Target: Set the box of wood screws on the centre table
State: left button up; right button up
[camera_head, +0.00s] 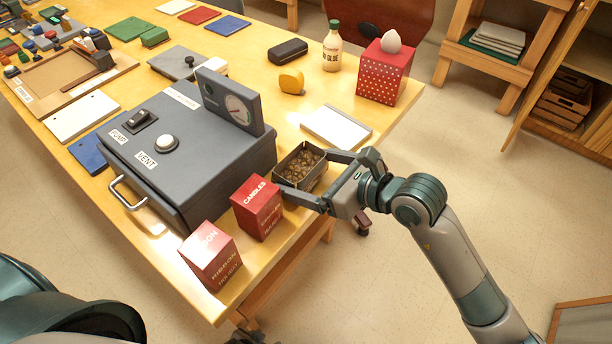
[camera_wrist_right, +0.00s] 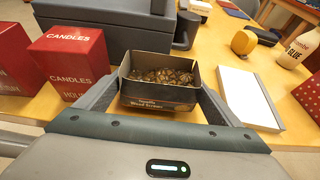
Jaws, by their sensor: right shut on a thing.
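The box of wood screws (camera_head: 291,182) is a small dark open-topped box filled with brown screws. In the right wrist view the box (camera_wrist_right: 157,103) shows a label on its near side with the words "Wood Screws". My right gripper (camera_head: 307,175) has its two fingers on opposite sides of the box and is shut on it. The box is at the right edge of the wooden table (camera_head: 405,113), beside the grey machine. I cannot tell whether its bottom touches the tabletop. My left gripper is not in view.
A red candles box (camera_head: 257,208) and a red ribbon box (camera_head: 210,255) stand left of the gripper. The grey machine with a gauge (camera_head: 190,150) is behind them. A white pad (camera_head: 337,127), yellow tape measure (camera_head: 291,82), glue bottle (camera_head: 332,50) and red dotted box (camera_head: 384,74) lie farther back.

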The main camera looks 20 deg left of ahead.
jog(key=shift+f, duration=0.85)
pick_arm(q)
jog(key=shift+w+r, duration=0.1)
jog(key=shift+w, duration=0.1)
pick_arm(e)
jog(key=shift+f, duration=0.1)
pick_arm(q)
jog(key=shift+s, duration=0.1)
pick_arm(e)
jog(key=shift+f, duration=0.1)
jog(key=o, duration=1.4)
jog(key=shift+f, duration=0.1)
jog(key=shift+c, duration=0.2)
jog(key=shift+r, duration=0.25)
jog(key=shift+s+d+r, duration=0.1)
jog(key=shift+d, duration=0.2)
pick_arm(q)
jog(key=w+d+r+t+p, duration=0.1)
jog(key=p, duration=0.1)
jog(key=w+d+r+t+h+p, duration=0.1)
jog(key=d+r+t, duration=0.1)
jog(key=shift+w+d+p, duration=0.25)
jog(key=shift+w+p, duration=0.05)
jog(key=shift+p, duration=0.05)
pick_arm(e)
jog(key=v, duration=1.1)
jog(key=shift+d, duration=0.2)
